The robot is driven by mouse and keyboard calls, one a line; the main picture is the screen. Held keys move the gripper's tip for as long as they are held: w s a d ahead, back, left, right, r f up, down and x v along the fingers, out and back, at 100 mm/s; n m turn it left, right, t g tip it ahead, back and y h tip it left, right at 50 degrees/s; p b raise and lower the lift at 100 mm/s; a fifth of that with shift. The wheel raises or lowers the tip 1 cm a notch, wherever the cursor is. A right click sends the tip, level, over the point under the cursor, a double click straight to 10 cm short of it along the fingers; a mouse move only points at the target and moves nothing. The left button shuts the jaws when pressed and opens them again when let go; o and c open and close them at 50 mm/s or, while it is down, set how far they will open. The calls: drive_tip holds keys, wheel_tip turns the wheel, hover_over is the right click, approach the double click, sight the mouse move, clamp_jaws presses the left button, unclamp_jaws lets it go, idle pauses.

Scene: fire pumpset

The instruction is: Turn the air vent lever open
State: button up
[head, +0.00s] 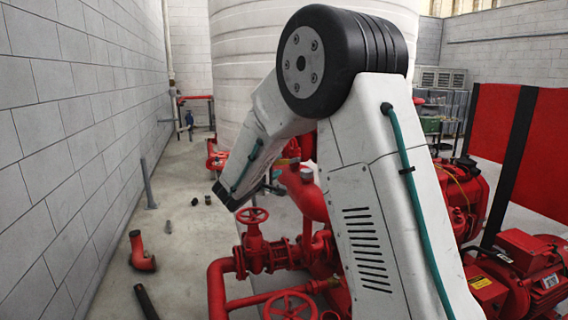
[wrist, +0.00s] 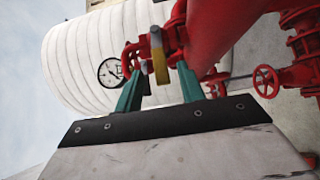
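A small lever with a yellow handle (wrist: 160,68) sits on a thin red pipe fitting (wrist: 140,50) beside a large red pipe (wrist: 225,30) in the wrist view. I take it for the air vent lever. My gripper (wrist: 160,80) has two teal fingers standing apart, one on each side of the lever in the picture. The gripper is open, and I see no finger touching the handle. How far the lever is beyond the fingertips I cannot tell.
A round dial gauge (wrist: 110,72) is left of the fingers, before a white tank (wrist: 75,55). Red handwheels (head: 252,215) and pipes stand below my arm. A grey block wall is left.

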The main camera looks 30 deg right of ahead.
sight(281, 162)
drive_tip(key=shift+x, duration=2.2)
clamp_jaws()
